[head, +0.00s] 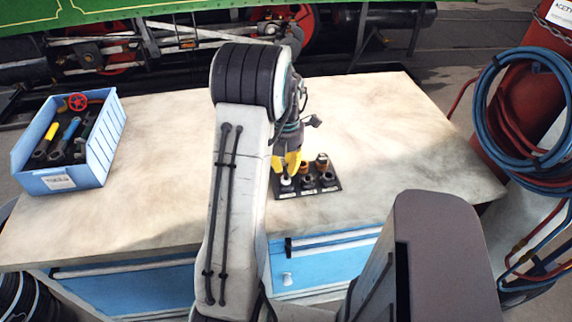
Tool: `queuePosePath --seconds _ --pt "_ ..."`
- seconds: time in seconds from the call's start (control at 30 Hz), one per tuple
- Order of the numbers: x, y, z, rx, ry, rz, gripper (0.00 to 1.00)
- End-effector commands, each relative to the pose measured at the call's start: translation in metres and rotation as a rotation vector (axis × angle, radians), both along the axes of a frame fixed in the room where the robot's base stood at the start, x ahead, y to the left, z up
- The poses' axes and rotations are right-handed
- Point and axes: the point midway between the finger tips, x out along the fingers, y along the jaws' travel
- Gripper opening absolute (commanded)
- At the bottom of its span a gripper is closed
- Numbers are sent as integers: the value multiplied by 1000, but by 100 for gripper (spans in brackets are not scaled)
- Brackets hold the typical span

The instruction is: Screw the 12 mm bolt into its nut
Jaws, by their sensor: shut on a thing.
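My gripper (288,165) with yellow fingers is over the left part of a small black rack (331,187) on the workbench. It is shut on a slim dark piece, apparently the bolt, mostly hidden by the fingers. Below the fingertips is a small pale piece (286,181) at the rack's front left; I cannot tell whether the bolt touches it or is in a nut. Other brownish (321,161) and dark (327,179) fittings stand in the rack to the right. The labels on the rack's front are too small to read, so I cannot tell which is 12 mm.
A blue bin (103,160) with several tools and a red handwheel (77,102) stands at the left of the workbench (160,190). The bench right of the rack is clear. A red cylinder (500,140) with coiled blue hose (485,105) stands beyond the right edge.

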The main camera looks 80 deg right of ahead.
Motion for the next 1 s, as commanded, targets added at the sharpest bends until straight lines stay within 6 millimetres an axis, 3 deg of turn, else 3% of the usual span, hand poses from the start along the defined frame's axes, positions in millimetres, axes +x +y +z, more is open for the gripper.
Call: queuePosePath --seconds 1.0 --pt "0 0 -9 0 0 0 0"
